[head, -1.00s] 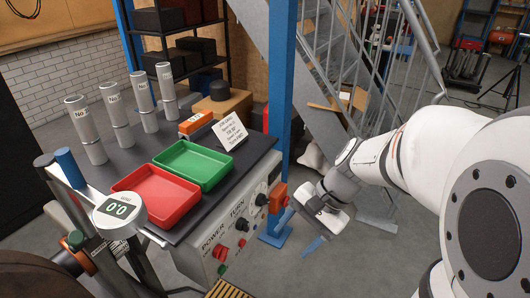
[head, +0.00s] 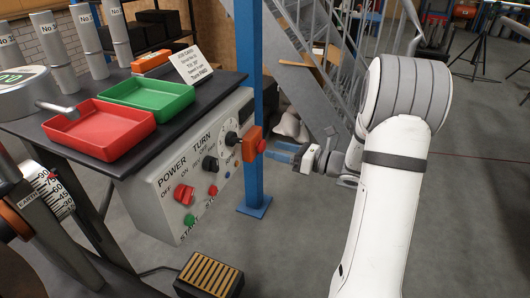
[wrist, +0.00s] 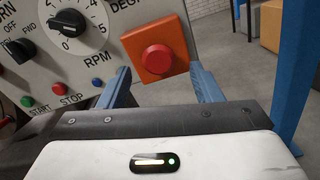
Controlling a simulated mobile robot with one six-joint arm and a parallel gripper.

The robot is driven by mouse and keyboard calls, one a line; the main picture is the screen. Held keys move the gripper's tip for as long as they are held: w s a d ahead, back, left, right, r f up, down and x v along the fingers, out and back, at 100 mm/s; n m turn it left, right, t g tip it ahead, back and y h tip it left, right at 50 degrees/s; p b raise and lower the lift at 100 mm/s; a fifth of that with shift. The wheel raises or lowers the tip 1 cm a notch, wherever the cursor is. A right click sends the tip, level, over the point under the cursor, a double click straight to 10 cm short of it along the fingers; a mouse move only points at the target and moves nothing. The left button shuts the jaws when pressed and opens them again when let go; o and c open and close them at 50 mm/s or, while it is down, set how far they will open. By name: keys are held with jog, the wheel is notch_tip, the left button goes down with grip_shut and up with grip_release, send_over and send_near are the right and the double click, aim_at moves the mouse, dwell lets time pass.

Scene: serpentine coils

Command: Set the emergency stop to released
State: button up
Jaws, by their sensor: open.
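The emergency stop is a red mushroom button (wrist: 157,58) on an orange square box (wrist: 155,43) at the right end of the grey control panel. In the head view the orange box (head: 250,144) sits at the panel's right edge, with the red button (head: 261,145) facing right. My gripper (wrist: 160,82) is open and empty, its two blue fingers spread to either side of the button's line in the wrist view. In the head view my gripper (head: 276,150) points left at the button, close to it. I cannot tell whether a fingertip touches it.
The control panel (head: 165,215) carries a red power switch (head: 184,194), a black turn knob (head: 210,163), an RPM dial (wrist: 69,23) and start and stop buttons. A blue post (head: 247,60) stands right behind the orange box. A red tray (head: 100,130) and green tray (head: 148,97) lie above. A foot pedal (head: 208,275) is on the floor.

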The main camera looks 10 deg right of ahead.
aim_at(264, 147)
jog(key=shift+b+x, duration=0.35)
jog(key=shift+x, duration=1.5)
grip_shut()
